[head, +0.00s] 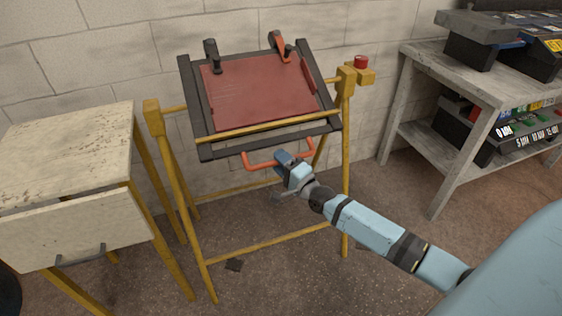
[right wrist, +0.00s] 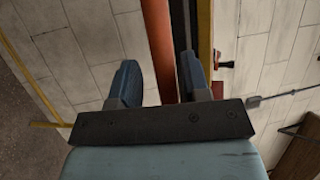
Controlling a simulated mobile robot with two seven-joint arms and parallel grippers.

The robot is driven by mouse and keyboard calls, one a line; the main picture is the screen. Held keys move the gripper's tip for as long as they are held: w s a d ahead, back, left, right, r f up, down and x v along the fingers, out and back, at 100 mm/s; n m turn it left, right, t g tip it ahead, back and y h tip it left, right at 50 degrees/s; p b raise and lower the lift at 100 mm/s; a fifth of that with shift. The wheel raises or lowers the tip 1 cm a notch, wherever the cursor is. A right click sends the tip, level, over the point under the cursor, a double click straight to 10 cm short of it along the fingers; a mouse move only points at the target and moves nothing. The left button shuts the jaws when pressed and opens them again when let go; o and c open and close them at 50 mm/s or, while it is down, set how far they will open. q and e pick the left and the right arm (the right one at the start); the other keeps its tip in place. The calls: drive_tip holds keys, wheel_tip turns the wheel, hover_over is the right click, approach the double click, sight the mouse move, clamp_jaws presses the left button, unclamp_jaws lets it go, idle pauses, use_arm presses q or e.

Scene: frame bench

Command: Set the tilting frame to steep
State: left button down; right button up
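The tilting frame (head: 202,138) is a dark rectangular frame with a red panel (head: 255,90), tilted on a yellow stand (head: 178,190) in the head view. An orange handle (head: 247,160) hangs from its lower edge. My right gripper (head: 281,164) is at the middle of this handle and hides part of it. In the right wrist view its two fingers (right wrist: 160,85) stand apart, with an orange bar (right wrist: 160,45) running between them. A gap shows beside the left finger, so the fingers do not look closed on it. My left gripper is out of view.
A worn cabinet (head: 70,145) with a drawer stands left of the stand. A grey shelf table (head: 470,85) with dark bins stands at the right. A red button (head: 361,62) sits on the stand's right post. The wall is close behind.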

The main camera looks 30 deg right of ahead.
drive_tip(key=shift+s+r, duration=0.1)
drive_tip(key=shift+s, duration=0.15)
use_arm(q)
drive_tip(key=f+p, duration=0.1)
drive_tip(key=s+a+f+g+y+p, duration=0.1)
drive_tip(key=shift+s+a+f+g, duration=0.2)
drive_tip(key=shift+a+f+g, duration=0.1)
use_arm(e)
drive_tip(key=v, duration=1.3)
drive_tip(key=shift+s, duration=0.2)
drive_tip(key=shift+d, duration=0.1)
